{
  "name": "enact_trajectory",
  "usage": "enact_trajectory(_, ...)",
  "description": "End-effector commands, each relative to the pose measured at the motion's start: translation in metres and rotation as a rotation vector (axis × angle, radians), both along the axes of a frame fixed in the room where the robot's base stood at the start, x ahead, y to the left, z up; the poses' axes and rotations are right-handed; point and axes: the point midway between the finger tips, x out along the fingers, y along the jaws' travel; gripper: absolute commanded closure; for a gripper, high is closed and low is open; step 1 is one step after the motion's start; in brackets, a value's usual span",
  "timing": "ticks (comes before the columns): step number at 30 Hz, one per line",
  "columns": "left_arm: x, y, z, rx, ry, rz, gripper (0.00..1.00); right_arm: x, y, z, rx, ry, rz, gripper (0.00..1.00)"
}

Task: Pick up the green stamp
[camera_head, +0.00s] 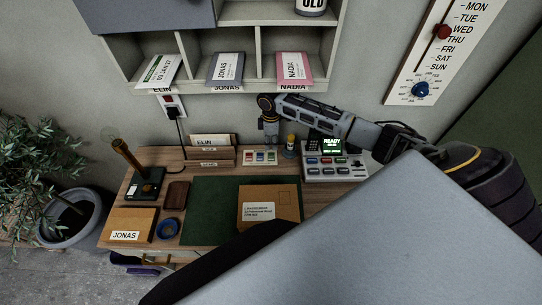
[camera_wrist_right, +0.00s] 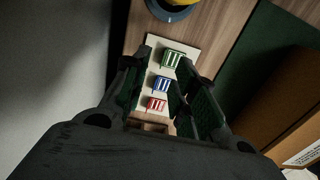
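The green stamp (camera_wrist_right: 172,59) stands on a pale tray (camera_wrist_right: 155,41) beside the blue stamp (camera_wrist_right: 161,84) and the red stamp (camera_wrist_right: 156,104). In the head view the small tray (camera_head: 260,163) lies at the back of the desk, below my right gripper (camera_head: 270,141). In the wrist view my right gripper (camera_wrist_right: 165,72) is open, its two fingers spread either side of the row of stamps. It points down, and nothing is held between the fingers. The green stamp is at the far end of the row in that view. My left gripper is not in view.
A yellow-topped bottle (camera_head: 291,142) stands just right of the tray, and a button console (camera_head: 335,172) is beyond it. A letter holder (camera_head: 210,155) is to the left. A brown parcel (camera_head: 270,203) lies on the green mat (camera_head: 208,215) in front. Shelves hang above.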

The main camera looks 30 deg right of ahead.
Motion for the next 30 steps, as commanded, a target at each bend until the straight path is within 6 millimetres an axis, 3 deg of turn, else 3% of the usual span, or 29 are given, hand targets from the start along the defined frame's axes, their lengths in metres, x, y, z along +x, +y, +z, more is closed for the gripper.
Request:
enact_trajectory(14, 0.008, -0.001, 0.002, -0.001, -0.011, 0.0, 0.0, 0.0, 0.001, -0.006, 0.001, 0.0, 0.0, 0.72)
enact_trajectory(30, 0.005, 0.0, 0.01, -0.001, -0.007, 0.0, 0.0, -0.002, 0.006, -0.054, 0.001, 0.001, 0.0, 0.72)
